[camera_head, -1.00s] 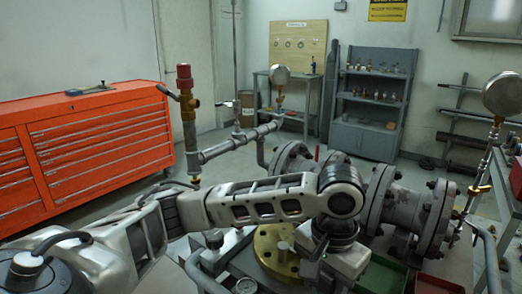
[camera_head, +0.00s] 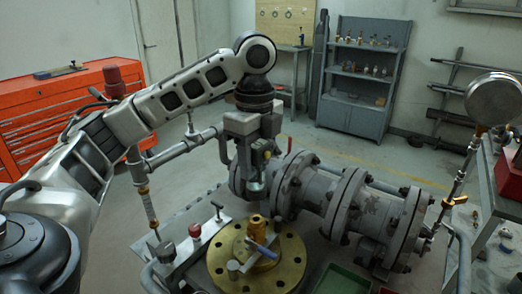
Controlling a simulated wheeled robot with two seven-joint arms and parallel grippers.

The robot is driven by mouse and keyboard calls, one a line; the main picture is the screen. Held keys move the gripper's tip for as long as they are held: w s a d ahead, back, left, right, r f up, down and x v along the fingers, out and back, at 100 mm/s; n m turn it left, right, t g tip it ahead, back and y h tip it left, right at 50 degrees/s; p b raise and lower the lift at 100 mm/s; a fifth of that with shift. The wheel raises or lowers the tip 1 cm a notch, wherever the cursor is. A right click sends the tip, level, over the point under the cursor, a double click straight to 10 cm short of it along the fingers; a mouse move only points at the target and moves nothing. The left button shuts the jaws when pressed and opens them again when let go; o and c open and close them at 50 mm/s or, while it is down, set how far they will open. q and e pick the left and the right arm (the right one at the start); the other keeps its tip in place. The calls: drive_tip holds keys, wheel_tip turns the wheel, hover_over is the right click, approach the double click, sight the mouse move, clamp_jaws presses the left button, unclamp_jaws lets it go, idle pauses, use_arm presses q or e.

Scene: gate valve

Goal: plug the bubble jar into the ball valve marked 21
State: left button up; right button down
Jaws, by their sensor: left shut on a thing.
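My left gripper (camera_head: 257,181) points down from the arm at the picture's centre and is shut on a small pale, glassy cylinder (camera_head: 257,188), apparently the bubble jar, partly hidden by the fingers. It hangs above and behind a brass fitting with a blue lever (camera_head: 262,247), which looks like a ball valve. That fitting stands on a round brass flange (camera_head: 287,264); jar and fitting look apart. Another valve with a yellow lever (camera_head: 455,201) sits on the thin pipe at right. I cannot read a number 21 on either. My right gripper is not in view.
The large grey flanged gate valve (camera_head: 325,197) lies just right of my left gripper. A pressure gauge (camera_head: 493,99) tops the right pipe. A red knob (camera_head: 195,230) and a T-handle (camera_head: 217,208) stand left of the brass flange. A green tray (camera_head: 340,280) lies in front.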

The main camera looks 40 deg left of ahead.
sight(255, 193)
use_arm(q)
drive_tip(key=shift+f+b, duration=0.3)
drive_tip(key=shift+f, duration=2.65)
drive_tip(key=shift+p, duration=0.35)
drive_tip(key=shift+f, duration=1.25)
idle(0.5)
drive_tip(key=o, duration=1.7)
drive_tip(key=shift+r, duration=4)
